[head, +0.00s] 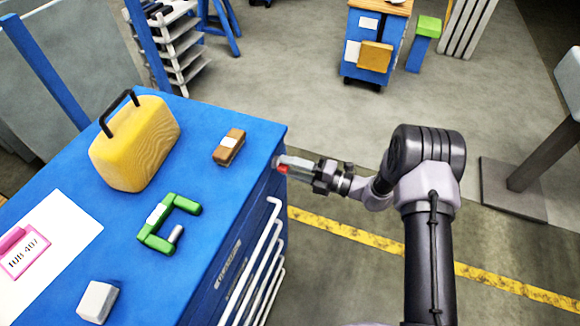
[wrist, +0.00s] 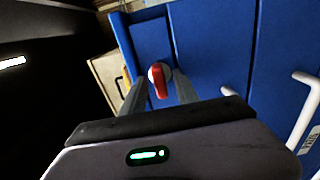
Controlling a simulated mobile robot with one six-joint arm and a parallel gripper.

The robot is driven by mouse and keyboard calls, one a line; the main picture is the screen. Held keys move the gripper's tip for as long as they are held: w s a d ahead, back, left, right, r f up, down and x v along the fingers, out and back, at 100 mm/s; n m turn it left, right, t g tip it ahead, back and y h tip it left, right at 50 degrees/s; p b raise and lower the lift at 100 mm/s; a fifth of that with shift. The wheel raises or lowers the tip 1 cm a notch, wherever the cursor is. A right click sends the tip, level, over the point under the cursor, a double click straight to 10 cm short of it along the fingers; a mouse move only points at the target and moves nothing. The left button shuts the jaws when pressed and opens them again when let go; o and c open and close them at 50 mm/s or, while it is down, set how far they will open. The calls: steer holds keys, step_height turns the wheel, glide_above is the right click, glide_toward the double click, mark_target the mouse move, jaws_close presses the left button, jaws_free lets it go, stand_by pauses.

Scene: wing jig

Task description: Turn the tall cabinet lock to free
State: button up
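The lock is a small red handle (wrist: 159,83) on a pale round base, mounted on a blue cabinet face (wrist: 215,50) in the wrist view. The handle runs roughly up and down in that view, its lower end slanting slightly. My gripper (wrist: 157,92) is open, with one grey finger on each side of the handle and gaps visible on both sides. In the head view, my gripper (head: 286,163) is at the right edge of the blue cabinet top, with a bit of red (head: 283,169) at its fingertips. The lock's base is mostly hidden there.
The blue cabinet top (head: 210,190) holds a yellow case (head: 135,145), a brown brush-like block (head: 229,147), a green clamp (head: 155,240) and a pale block (head: 97,302). White drawer handles (head: 262,255) stick out below the edge. The floor right of the cabinet is open.

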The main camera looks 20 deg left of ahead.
jaws_close()
steer(key=shift+n, duration=0.3)
steer(key=shift+n+b, duration=5.25)
steer(key=shift+n, duration=3.45)
